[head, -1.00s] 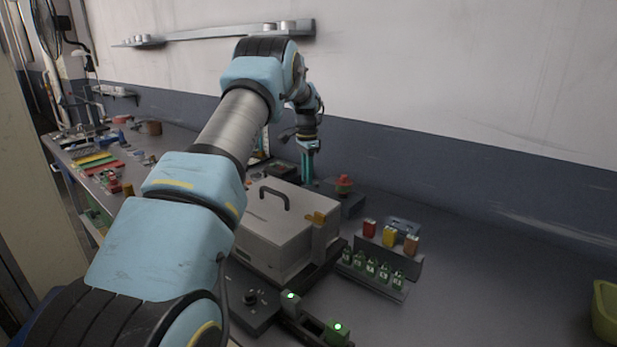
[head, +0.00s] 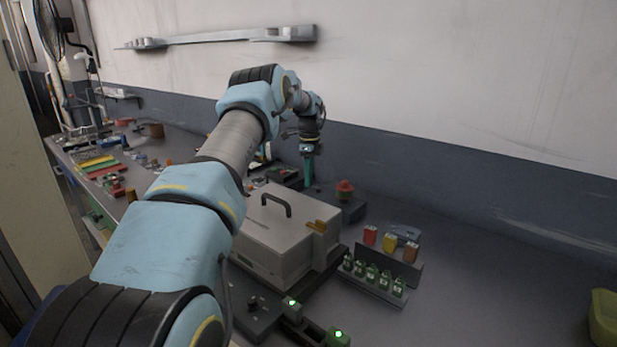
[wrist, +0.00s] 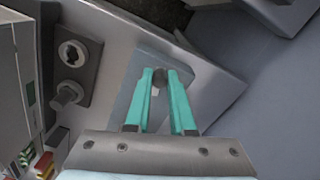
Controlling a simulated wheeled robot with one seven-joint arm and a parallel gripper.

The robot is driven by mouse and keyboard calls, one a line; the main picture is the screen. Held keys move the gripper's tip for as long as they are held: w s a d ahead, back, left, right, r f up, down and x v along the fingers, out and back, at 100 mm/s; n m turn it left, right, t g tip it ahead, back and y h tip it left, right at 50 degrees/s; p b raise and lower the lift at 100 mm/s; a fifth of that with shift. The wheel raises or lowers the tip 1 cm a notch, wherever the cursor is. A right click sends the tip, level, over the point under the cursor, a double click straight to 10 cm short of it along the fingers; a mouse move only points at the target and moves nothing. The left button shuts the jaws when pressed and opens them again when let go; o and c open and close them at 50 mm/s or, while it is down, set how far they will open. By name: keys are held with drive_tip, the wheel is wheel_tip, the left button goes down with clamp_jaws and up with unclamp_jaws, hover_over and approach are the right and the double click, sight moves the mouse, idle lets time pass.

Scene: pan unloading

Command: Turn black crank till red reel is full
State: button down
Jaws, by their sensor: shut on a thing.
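My gripper (head: 308,172) points down beyond the lidded metal box, near the wall. A red rounded piece (head: 345,187) on a dark block stands just right of my gripper in the head view. I cannot tell whether it is the red reel, and I cannot make out how full any reel is.
The metal box (head: 270,240) with a lid handle stands in front of my gripper. A rack of small green bottles (head: 372,277) and a stand with coloured packs (head: 389,242) are to its right. The bench is clear further right, up to a yellow-green bin (head: 604,318).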

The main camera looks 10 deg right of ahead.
drive_tip(key=shift+w+d+m, duration=0.1)
drive_tip(key=shift+d+m, duration=0.05)
drive_tip(key=shift+m, duration=0.25)
drive_tip(key=c, duration=0.8)
unclamp_jaws()
drive_tip(key=shift+o, duration=0.2)
drive_tip(key=shift+r, duration=0.1)
wheel_tip(320, 180, up, 11)
drive_tip(key=b, duration=0.2)
drive_tip(key=shift+f, duration=0.2)
